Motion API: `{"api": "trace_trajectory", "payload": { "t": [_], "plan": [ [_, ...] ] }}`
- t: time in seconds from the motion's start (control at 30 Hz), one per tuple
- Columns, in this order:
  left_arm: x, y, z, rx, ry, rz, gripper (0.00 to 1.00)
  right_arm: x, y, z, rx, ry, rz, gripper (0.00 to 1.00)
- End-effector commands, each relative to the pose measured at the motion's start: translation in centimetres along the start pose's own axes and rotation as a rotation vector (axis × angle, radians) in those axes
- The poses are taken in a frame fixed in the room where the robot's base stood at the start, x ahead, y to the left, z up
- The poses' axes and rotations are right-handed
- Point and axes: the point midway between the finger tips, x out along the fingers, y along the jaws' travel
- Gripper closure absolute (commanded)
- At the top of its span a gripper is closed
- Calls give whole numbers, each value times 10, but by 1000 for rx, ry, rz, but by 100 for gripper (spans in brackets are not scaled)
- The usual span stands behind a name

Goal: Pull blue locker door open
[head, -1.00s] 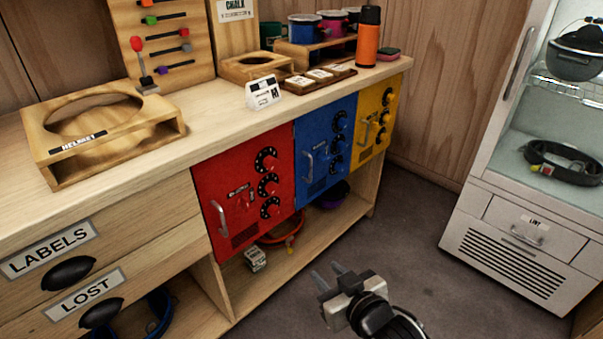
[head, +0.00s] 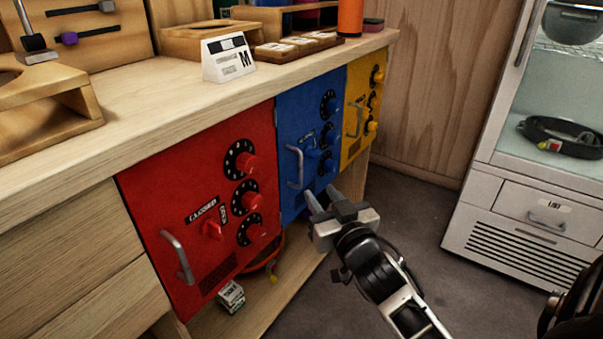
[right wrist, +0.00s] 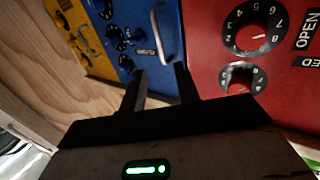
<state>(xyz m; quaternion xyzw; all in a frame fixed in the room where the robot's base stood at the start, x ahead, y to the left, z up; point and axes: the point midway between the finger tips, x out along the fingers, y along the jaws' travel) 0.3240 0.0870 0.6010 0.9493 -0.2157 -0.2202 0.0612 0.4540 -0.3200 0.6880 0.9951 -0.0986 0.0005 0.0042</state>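The blue locker door (head: 309,125) is shut, between the red and yellow doors under the counter. Its grey bar handle (head: 295,167) is on the door's left side, and dark dials are on its right. My right gripper (head: 323,200) is open and empty, in front of the lower part of the blue door, right of and below the handle. In the right wrist view the two fingers (right wrist: 158,85) are apart and point toward the blue door (right wrist: 148,20); the handle (right wrist: 161,32) is beyond them, apart from them. My left gripper is not in view.
The red locker door (head: 205,200) with its handle (head: 178,258) is to the left, the yellow door (head: 361,112) to the right. A small box (head: 230,296) lies on the shelf below. A white cabinet (head: 530,200) stands right, with clear floor between.

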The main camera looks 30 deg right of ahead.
Motion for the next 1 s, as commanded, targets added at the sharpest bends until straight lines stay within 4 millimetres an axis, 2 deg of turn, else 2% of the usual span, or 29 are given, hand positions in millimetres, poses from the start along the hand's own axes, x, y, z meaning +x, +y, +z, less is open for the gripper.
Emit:
{"api": "trace_trajectory", "payload": {
  "t": [0.03, 0.2, 0.43, 0.6, 0.9, 0.93, 1.0],
  "plan": [
    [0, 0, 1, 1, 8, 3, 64, 13, 0, 1, -2, 3, -2, 68],
    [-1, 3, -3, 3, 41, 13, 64, 50, 0, 1, -2, 2, -2, 68],
    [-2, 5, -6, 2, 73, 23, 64, 88, -1, 2, -1, 1, -1, 68],
    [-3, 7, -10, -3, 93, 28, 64, 100, -1, 2, 0, -2, -1, 68],
    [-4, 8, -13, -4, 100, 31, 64, 102, -1, 1, 1, -2, -1, 68],
    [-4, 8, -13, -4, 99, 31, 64, 102, -1, 1, 1, -2, -1, 71],
    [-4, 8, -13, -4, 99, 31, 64, 102, -1, 1, 1, -2, -1, 91]
  ]
}}
